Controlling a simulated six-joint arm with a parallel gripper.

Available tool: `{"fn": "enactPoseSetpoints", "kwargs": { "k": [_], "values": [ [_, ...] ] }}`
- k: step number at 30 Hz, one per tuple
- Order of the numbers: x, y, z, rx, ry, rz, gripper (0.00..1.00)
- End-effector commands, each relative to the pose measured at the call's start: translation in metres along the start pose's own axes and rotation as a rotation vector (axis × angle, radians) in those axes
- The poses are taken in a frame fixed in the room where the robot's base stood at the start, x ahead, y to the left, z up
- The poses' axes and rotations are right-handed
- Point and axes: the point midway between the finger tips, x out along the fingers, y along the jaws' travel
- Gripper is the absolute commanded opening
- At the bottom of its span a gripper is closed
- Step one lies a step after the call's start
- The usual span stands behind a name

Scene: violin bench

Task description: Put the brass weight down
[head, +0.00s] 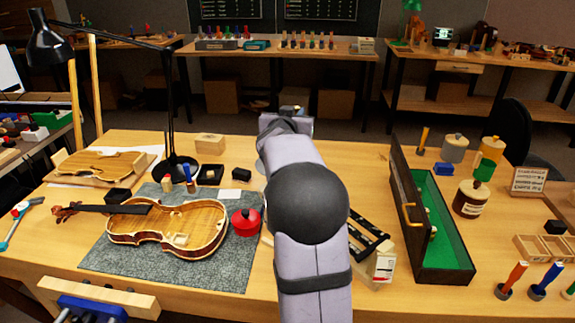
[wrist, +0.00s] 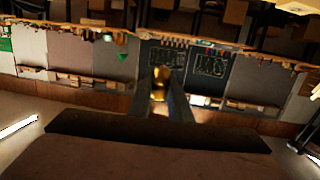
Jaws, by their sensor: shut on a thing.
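In the wrist view the brass weight (wrist: 160,76) shows as a small golden shape between the two dark fingers of my gripper (wrist: 161,88). The fingers are shut on it. The weight is up in the air, with the room behind it appearing upside down. Its lower outline is partly hidden by the fingers.
A violin (head: 200,225) lies on a grey mat (head: 130,262) at left, beside a red pot (head: 245,222) and a black lamp (head: 178,165). An open green-lined case (head: 455,240) stands right. Jars, including a brown one (head: 470,200), stand beyond it.

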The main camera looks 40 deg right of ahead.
Motion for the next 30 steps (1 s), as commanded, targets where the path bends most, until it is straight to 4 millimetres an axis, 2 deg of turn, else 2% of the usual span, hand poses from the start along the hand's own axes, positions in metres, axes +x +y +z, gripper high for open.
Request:
{"fn": "enactPoseSetpoints", "kwargs": {
  "k": [9, 15, 26, 30],
  "values": [
    [0.004, -0.017, 0.041, -0.010, -0.001, -0.063, 0.00],
    [0.004, -0.022, 0.049, -0.012, 0.001, -0.089, 0.00],
    [0.004, -0.022, 0.049, -0.013, 0.001, -0.093, 0.00],
    [0.005, -0.021, 0.059, -0.013, 0.000, -0.092, 0.00]
  ]
}}
